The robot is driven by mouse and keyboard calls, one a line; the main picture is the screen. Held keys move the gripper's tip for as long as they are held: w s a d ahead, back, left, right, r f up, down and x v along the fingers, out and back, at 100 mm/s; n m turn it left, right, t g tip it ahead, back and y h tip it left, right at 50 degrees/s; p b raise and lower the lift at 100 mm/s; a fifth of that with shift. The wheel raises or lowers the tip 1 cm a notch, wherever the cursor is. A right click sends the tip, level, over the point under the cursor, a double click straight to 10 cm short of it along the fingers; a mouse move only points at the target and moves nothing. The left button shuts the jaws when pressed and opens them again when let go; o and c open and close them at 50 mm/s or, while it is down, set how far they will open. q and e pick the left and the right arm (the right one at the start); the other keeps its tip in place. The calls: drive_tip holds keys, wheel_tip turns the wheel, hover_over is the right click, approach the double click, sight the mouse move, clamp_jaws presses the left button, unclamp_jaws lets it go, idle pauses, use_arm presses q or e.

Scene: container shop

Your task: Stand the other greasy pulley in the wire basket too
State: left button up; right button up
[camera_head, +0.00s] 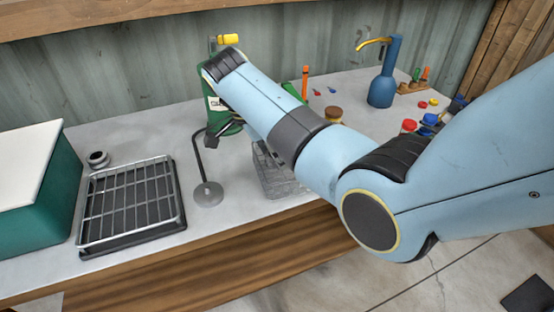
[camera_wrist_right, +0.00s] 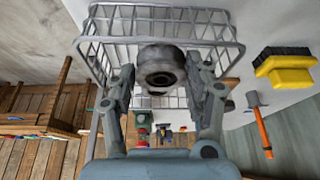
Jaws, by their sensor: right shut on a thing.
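A grey, dark-centred greasy pulley (camera_wrist_right: 160,68) sits between the fingers of my right gripper (camera_wrist_right: 164,78) in the wrist view, and the gripper is shut on it. The wire basket (camera_wrist_right: 112,24) lies behind the pulley there. I cannot tell whether the pulley is inside the basket or above it. In the head view the basket (camera_head: 272,178) is partly covered by my right arm, and the right gripper and held pulley are hidden. A small round grey piece with a dark hole (camera_head: 97,159), like a pulley, stands at the left. My left gripper is not in view.
A black tray with a wire rack (camera_head: 130,205) and a teal box with a white top (camera_head: 35,180) are at the left. A round-based stand (camera_head: 208,194) stands left of the basket. A yellow brush (camera_wrist_right: 287,76) lies beside the basket.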

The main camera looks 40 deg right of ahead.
sight(269, 156)
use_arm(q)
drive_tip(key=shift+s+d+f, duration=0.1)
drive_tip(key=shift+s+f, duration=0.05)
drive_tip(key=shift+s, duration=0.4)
use_arm(e)
drive_tip(key=shift+f, duration=1.35)
drive_tip(key=shift+f, duration=0.1)
drive_tip(key=o, duration=0.9)
drive_tip(key=shift+a, duration=0.1)
drive_tip(key=shift+o, duration=0.2)
drive_tip(key=shift+r, duration=0.25)
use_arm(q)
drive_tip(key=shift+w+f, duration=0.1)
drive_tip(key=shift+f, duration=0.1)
use_arm(e)
drive_tip(key=v, duration=1.1)
drive_tip(key=shift+a+r, duration=0.2)
drive_tip(key=shift+r, duration=0.1)
drive_tip(key=shift+f, duration=0.1)
